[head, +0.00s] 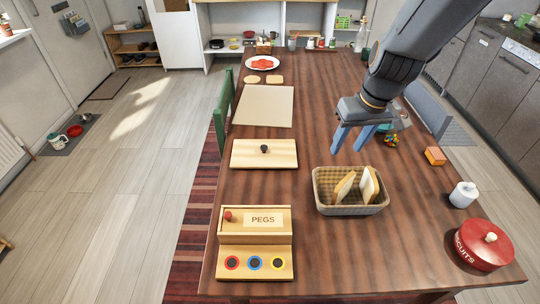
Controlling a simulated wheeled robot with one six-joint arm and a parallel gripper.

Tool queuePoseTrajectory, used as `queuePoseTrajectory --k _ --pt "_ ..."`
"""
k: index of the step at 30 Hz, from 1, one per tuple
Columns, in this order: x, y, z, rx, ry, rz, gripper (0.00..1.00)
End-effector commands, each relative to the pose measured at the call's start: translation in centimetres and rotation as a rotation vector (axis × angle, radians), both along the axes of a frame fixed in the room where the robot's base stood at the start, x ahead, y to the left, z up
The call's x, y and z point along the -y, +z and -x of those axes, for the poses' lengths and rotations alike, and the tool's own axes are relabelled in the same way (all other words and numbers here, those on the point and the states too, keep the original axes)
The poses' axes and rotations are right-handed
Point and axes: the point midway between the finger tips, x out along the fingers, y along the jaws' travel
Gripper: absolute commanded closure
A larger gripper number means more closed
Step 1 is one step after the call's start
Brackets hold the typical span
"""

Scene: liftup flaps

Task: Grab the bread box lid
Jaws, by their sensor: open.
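A light wooden lid (245,154) with a small black knob (264,149) lies flat on the table, left of the bread basket. A woven bread basket (350,208) stands uncovered to its right, with two bread slices (369,186) in it. My gripper (348,148) points down with its two blue fingers apart and nothing between them. It is to the right of the lid and just behind the basket in the picture, apart from the lid's knob. Its exact height above the table is hard to tell.
A wooden PEGS box (262,220) stands in front of the lid. A red biscuit tin (484,247), a white jar (463,194) and an orange block (435,156) are at the right. A pale mat (264,106) lies behind the lid. Bare table separates lid and basket.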

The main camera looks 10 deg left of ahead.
Motion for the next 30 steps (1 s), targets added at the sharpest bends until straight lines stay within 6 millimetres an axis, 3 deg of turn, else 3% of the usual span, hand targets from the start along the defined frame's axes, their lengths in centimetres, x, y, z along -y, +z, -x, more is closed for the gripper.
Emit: queuePoseTrajectory --k 1,6,9,12,18,30 --pt "-3.4 -1.6 -2.3 0.015 0.086 -0.012 0.57" --pt "-13.8 -4.8 -7.3 0.085 0.348 -0.049 0.57" --pt "-18.4 -6.3 -8.8 0.119 0.458 -0.066 0.57" --pt "-21.5 -7.2 -9.6 0.143 0.528 -0.076 0.57" --pt "-23.5 -8.5 -10.1 0.158 0.572 -0.083 0.57" --pt "-23.9 -12.1 -10.7 0.155 0.569 -0.081 0.57"
